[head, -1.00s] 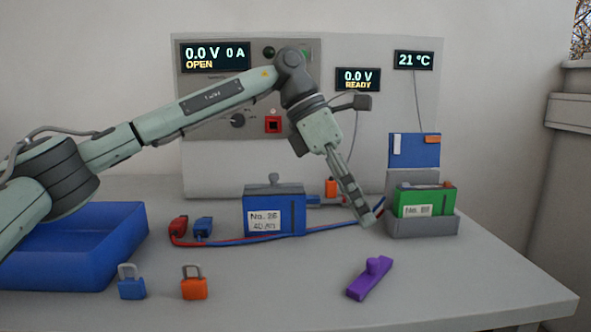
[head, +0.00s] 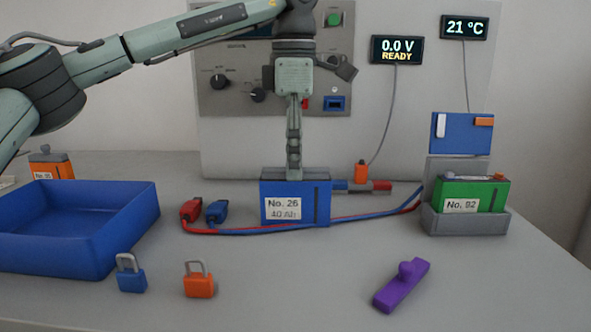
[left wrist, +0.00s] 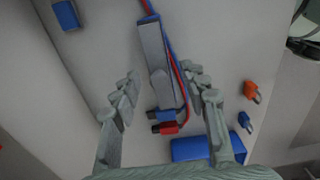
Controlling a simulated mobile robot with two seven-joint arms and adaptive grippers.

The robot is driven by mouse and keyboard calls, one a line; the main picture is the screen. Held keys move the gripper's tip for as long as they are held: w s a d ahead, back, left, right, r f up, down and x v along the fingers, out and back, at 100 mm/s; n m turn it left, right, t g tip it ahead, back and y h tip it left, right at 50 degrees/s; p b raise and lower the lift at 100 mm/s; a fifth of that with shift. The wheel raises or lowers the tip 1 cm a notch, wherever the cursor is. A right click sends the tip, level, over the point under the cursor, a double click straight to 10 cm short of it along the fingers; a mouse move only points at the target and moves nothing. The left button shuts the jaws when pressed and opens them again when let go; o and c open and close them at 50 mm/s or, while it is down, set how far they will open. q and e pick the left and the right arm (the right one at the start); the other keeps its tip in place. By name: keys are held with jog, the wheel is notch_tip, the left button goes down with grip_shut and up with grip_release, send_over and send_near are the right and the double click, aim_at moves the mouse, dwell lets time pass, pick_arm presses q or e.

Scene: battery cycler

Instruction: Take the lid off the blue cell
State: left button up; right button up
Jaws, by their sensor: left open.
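The blue cell (head: 274,192), labelled No. 26, stands upright on the bench in the middle of the head view. Its grey lid (left wrist: 152,50) shows from above in the left wrist view, with a raised grip on it. In the head view the lid's grip is hidden behind my fingers. My left gripper (head: 294,177) points straight down right over the top of the cell. In the left wrist view its two fingers (left wrist: 160,90) are spread wide, one on each side of the lid, apparently not touching it. My right gripper is not in view.
Red and blue clips (head: 191,210) with cables lie left of and before the cell. A blue tray (head: 100,245) is at left. A blue padlock (head: 131,280), an orange padlock (head: 199,285) and a purple tool (head: 402,286) lie in front. A green cell (head: 474,193) sits in a grey holder (head: 465,222) at right.

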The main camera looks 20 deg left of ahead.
pick_arm(q)
jog(key=shift+f, duration=0.15)
jog(key=c, duration=1)
jog(key=shift+o, duration=0.2)
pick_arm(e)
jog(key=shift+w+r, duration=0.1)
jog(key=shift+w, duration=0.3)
pick_arm(q)
jog(key=shift+r, duration=0.4)
notch_tip(320, 180, up, 4)
jog(key=shift+a+f, duration=0.15)
jog(key=s+a+r+p, duration=0.2)
jog(key=s+a+r, duration=0.4)
jog(key=s+a, duration=0.1)
jog(key=shift+s+a+r, duration=0.25)
jog(key=shift+s+a, duration=0.1)
jog(key=shift+a, duration=0.35)
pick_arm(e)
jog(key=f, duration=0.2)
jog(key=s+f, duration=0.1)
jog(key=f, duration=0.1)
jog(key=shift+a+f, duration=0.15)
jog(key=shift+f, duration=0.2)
